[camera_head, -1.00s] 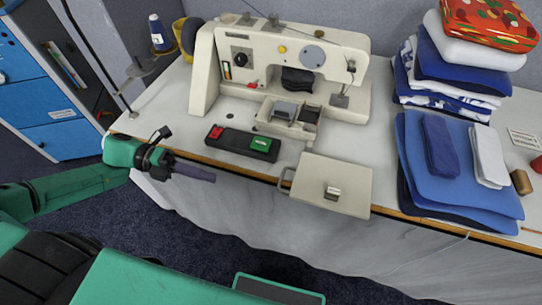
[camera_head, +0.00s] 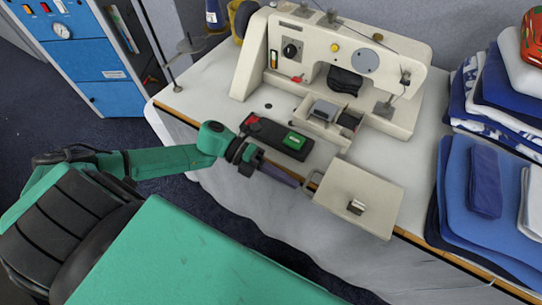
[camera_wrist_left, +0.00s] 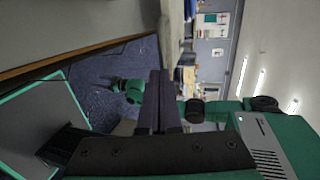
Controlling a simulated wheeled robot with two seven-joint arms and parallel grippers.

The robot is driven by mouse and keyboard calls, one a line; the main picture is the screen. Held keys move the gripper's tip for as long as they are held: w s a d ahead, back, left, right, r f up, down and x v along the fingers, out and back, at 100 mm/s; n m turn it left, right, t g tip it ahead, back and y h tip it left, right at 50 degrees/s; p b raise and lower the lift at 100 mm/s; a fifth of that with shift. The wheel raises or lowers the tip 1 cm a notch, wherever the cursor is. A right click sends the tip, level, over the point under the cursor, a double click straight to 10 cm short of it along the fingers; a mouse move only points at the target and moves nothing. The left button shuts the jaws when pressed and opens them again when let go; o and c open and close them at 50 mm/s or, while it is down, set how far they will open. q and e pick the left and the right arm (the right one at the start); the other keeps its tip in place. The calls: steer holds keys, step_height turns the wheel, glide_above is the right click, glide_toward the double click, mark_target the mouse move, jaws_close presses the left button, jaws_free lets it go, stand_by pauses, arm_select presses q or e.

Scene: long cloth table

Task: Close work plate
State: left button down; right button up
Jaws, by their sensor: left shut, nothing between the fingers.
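The work plate (camera_head: 378,192) is a flat beige plate with a loop handle (camera_head: 312,183) on its left side and a small metal piece on top. It sits at the table's front edge, swung out in front of the sewing machine (camera_head: 372,62). An open compartment (camera_head: 335,137) shows in the machine base behind it. My left gripper (camera_head: 296,184) is shut and empty, just left of the loop handle at the table edge; I cannot tell whether it touches. Its closed fingers also show in the left wrist view (camera_wrist_left: 159,85). My right gripper is out of view.
A black control box (camera_head: 275,138) with red and green buttons lies behind my left gripper. Folded blue cloths (camera_head: 458,215) lie at the right, with a taller textile stack (camera_head: 478,95) behind. Blue cabinets (camera_head: 75,60) stand at the far left.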

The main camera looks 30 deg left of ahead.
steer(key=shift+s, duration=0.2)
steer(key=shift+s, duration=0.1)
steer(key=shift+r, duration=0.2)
